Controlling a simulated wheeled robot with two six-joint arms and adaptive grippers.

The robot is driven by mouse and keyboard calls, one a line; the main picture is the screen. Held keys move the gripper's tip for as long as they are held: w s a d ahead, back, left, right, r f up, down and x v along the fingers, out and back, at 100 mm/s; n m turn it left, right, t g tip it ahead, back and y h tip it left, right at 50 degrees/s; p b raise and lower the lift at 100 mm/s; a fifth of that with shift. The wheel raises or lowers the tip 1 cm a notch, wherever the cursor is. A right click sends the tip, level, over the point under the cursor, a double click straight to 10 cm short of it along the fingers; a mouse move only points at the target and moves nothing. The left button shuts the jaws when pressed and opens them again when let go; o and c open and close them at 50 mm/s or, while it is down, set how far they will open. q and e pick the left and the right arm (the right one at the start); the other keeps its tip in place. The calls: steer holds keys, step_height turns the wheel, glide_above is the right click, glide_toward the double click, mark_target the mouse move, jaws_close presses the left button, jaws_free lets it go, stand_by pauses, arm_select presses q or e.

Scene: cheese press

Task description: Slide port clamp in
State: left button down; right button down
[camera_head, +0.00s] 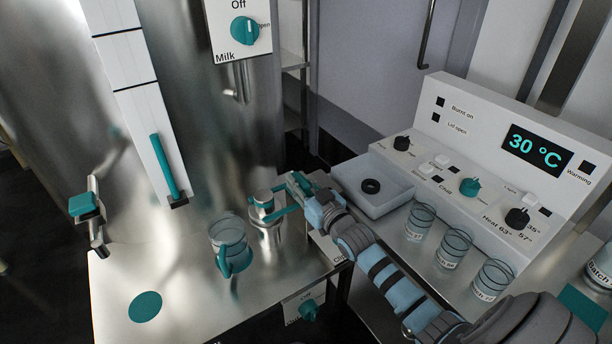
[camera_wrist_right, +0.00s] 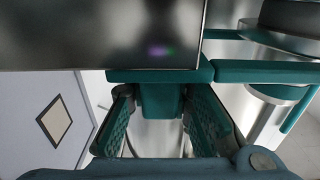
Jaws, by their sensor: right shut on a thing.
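The teal port clamp (camera_head: 281,212) reaches left from my right gripper (camera_head: 297,187) toward a small steel port (camera_head: 268,229) on the steel table. Its prongs lie at the port's upper part; I cannot tell how far they sit around it. In the right wrist view, the fingers of my right gripper (camera_wrist_right: 162,118) are closed on the block under the clamp's flat teal bar (camera_wrist_right: 160,75). Teal prongs extend right there, toward the round steel port (camera_wrist_right: 283,92). My left gripper is not in view.
A glass jug with a teal handle (camera_head: 232,262) stands left of the port. A white tray (camera_head: 392,196) with a black ring (camera_head: 371,186) and several glass jars (camera_head: 420,222) stand to the right by the control panel (camera_head: 500,150). A large steel vat (camera_head: 225,130) rises behind.

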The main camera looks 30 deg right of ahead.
steer(key=c, duration=1.9)
jaws_free()
steer(key=shift+f, duration=0.15)
steer(key=o, duration=0.3)
steer(key=shift+a, duration=0.2)
steer(key=shift+o, duration=0.8)
steer(key=shift+a, duration=0.1)
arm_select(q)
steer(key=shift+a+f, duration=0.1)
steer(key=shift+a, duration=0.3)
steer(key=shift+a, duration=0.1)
arm_select(e)
steer(key=shift+s, duration=0.25)
steer(key=s, duration=1.1)
steer(key=shift+s, duration=0.25)
